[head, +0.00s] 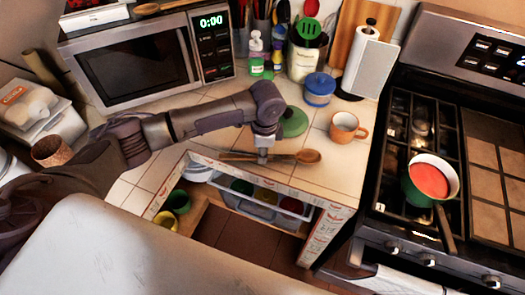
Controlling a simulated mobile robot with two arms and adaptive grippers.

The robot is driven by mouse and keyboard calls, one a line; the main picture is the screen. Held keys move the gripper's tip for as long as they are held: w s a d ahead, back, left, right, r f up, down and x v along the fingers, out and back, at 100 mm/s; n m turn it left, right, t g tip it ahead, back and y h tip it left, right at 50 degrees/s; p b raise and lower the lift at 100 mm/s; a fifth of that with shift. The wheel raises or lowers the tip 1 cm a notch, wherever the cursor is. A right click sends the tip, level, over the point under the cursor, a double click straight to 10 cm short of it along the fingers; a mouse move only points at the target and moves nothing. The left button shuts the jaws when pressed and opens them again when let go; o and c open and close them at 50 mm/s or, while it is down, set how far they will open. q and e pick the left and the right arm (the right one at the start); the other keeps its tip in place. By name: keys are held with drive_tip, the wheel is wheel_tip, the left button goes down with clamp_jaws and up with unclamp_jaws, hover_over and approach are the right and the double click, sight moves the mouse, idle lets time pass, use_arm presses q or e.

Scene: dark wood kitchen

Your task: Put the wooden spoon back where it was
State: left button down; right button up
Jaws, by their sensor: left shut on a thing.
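The wooden spoon (309,156) lies crosswise over the front part of the tiled counter, its bowl to the right and its handle to the left. My left gripper (262,157) points down and is shut on the spoon's handle. Its fingers hide part of the handle. I cannot tell whether the spoon touches the tiles or is a little above them. My right gripper is not in view.
An orange mug (346,128), a green lid-like object (292,122) and a blue jar (319,90) stand behind the spoon. A saucepan (431,178) with red contents sits on the stove at right. A microwave (137,66) stands at the back left. Below is an open shelf with a bin (262,211).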

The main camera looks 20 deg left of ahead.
use_arm(q)
drive_tip(key=shift+f, duration=0.25)
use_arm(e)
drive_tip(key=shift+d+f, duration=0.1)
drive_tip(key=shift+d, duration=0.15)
use_arm(q)
drive_tip(key=c, duration=1)
unclamp_jaws()
drive_tip(key=shift+o, duration=0.2)
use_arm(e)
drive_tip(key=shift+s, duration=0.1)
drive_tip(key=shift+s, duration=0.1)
